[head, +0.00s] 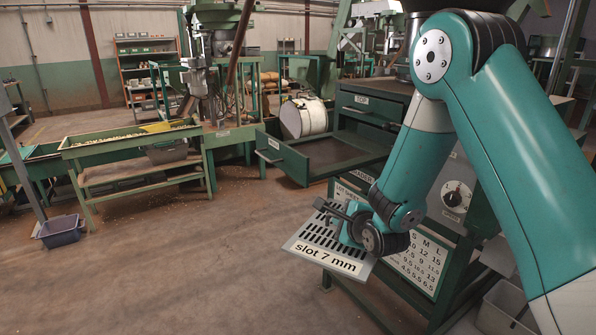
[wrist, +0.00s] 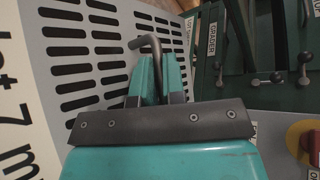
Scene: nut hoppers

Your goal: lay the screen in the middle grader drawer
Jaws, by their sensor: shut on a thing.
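The screen (head: 325,240) is a flat grey plate with rows of dark slots and a "slot 7 mm" label. My gripper (head: 348,222) is shut on its bent dark handle (wrist: 150,45) and holds it tilted in the air, in front of the machine. In the wrist view the slotted plate (wrist: 85,45) fills the left side. A green drawer (head: 283,158) stands pulled out behind the screen, its dark inside looking empty. A shut drawer (head: 365,105) sits above it. I cannot tell whether the open one is the middle drawer; my arm hides part of the cabinet.
A size chart (head: 428,262) and a control knob (head: 456,196) are on the machine front by my arm. A green-framed table (head: 135,150) stands at left, with a grey bin (head: 60,231) on the floor. The floor at front left is clear.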

